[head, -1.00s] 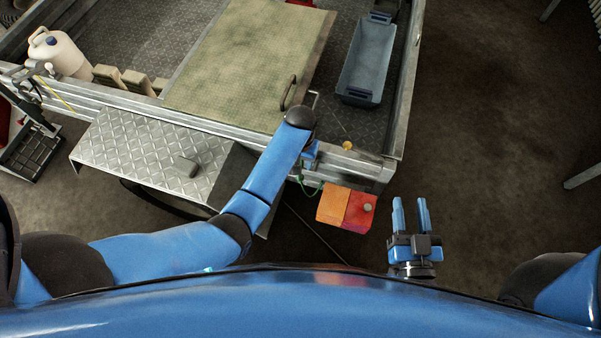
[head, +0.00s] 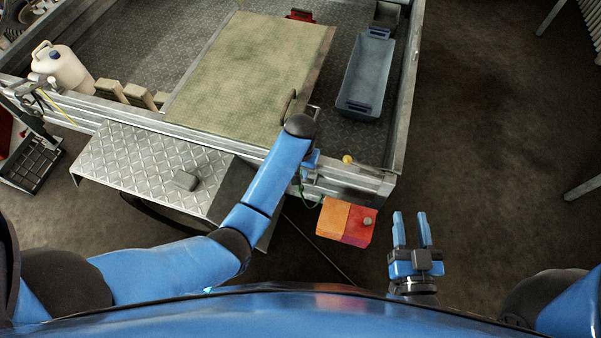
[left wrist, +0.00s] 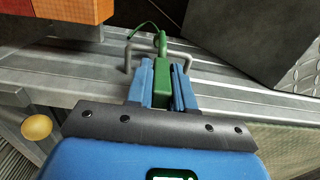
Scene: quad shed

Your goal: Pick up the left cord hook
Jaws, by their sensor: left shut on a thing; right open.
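The left cord hook is a green piece (left wrist: 162,70) between my left gripper's blue fingers in the left wrist view. A thin green cord runs from its top beside a grey bent bar (left wrist: 130,52) on the metal rail. I cannot tell whether the hook touches the bar. My left gripper (left wrist: 162,82) is shut on the hook. In the head view the left gripper (head: 311,166) is partly hidden by its arm at the trailer's edge, and the green cord (head: 305,196) hangs below. My right gripper (head: 412,230) is open and empty, right of the orange and red box.
The orange and red box (head: 346,221) hangs just below the trailer rail (head: 352,178). A yellow knob (head: 347,160) is close by on the right. A tread-plate fender (head: 145,170) lies left of my left forearm. A blue-grey bin (head: 367,70) stands inside the trailer. The floor at right is clear.

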